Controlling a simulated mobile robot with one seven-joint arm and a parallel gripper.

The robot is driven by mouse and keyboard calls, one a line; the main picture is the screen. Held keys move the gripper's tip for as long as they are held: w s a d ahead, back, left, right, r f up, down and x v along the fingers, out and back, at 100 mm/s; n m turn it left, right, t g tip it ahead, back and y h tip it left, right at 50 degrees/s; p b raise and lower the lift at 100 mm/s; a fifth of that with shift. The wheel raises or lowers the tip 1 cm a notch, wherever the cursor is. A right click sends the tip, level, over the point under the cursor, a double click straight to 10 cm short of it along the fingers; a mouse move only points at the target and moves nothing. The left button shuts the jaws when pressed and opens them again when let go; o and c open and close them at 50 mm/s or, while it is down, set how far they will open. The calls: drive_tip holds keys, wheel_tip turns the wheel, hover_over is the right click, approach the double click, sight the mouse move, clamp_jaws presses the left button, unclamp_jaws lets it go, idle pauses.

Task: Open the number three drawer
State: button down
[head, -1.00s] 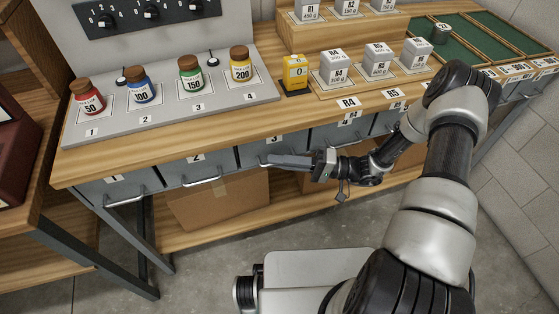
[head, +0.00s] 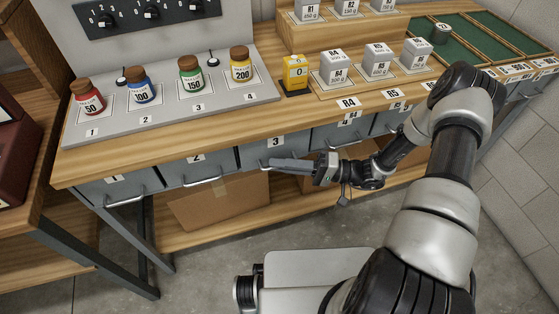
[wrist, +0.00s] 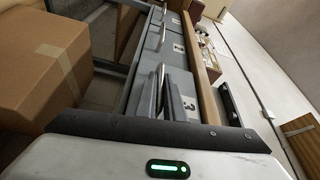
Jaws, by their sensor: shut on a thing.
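The number three drawer (head: 256,152) is a grey front under the wooden bench top, with a "3" label at its upper edge. In the wrist view its face (wrist: 183,88) carries the "3" label. My gripper (head: 270,163) reaches in from the right, and its fingers are shut on the drawer's handle (head: 264,165). The fingers hide most of that handle. In the wrist view the gripper fingers (wrist: 160,95) lie along the drawer front. The drawer front looks about level with its neighbours; I cannot tell any small gap.
Drawers one (head: 118,186) and two (head: 197,170) are at the left and drawer four (head: 338,135) at the right. A cardboard box (head: 220,201) stands on the shelf below. Jars, including a red one (head: 90,99), and a yellow block (head: 295,72) stand above.

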drive_tip(key=s+d+p, duration=0.1)
drive_tip(key=s+d, duration=0.2)
drive_tip(key=s, duration=0.9)
drive_tip(key=s+d, duration=0.4)
drive_tip(key=s, duration=0.8)
drive_tip(key=shift+s+p, duration=0.15)
drive_tip(key=shift+p, duration=0.2)
drive_tip(key=c, duration=1.9)
unclamp_jaws()
drive_tip(key=shift+o, duration=0.2)
drive_tip(key=shift+d, duration=0.15)
drive_tip(key=s+d+f, duration=0.1)
drive_tip(key=d, duration=1.6)
drive_tip(key=shift+s, duration=0.4)
drive_tip(key=shift+f, duration=0.1)
drive_tip(key=shift+s, duration=0.1)
